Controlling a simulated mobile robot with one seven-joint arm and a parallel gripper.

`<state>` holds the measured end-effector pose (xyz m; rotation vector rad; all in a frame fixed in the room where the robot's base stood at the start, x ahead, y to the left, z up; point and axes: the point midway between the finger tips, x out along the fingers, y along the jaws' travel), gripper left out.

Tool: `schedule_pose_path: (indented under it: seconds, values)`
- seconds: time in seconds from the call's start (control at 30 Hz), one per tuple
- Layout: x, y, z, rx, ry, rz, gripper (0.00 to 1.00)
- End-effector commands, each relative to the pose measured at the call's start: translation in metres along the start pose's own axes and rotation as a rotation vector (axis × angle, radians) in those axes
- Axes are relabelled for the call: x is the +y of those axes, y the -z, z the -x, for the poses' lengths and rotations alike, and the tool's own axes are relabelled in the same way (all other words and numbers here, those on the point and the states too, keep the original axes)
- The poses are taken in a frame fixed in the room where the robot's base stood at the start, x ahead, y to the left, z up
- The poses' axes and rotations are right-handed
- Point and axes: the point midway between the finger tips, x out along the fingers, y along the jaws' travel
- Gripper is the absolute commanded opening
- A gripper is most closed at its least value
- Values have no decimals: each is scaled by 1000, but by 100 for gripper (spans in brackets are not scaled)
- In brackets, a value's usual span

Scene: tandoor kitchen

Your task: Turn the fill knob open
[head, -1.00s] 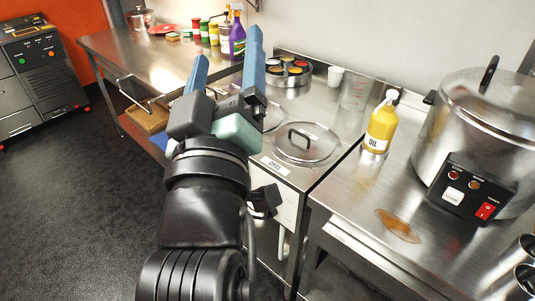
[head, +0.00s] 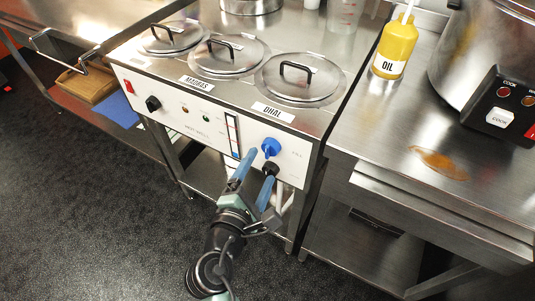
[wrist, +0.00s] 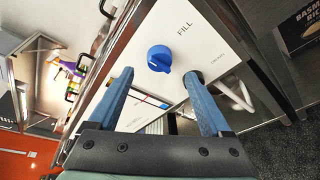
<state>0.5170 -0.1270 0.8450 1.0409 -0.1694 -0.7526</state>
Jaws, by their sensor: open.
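The blue fill knob (head: 271,147) is on the white front panel (head: 213,126) of the steel hot well unit. It also shows in the wrist view (wrist: 159,58), beside the word FILL, with its pointer towards the lower right there. My gripper (head: 256,176) is open and empty, just below and in front of the knob. In the wrist view the knob lies ahead of my fingertips (wrist: 160,75), between their lines and apart from both. A black knob (head: 270,169) sits below the blue one; my right finger partly covers it in the wrist view.
Lidded wells sit on top, including the DHAL lid (head: 300,77). A black knob (head: 153,103) and red switch (head: 129,87) are at the panel's left. A steel table (head: 440,160) with an oil bottle (head: 395,46) stands right. The floor in front is open.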

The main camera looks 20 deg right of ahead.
Motion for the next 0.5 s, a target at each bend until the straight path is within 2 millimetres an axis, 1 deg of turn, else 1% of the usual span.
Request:
schedule_pose_path:
  seconds: [0.03,0.2,0.33,0.5]
  values:
    - [0,-1,-12,-4,1,-2,83]
    - [0,0,-40,-2,0,-2,83]
    - [0,0,-53,0,-1,-2,83]
    - [0,0,-59,1,0,-2,83]
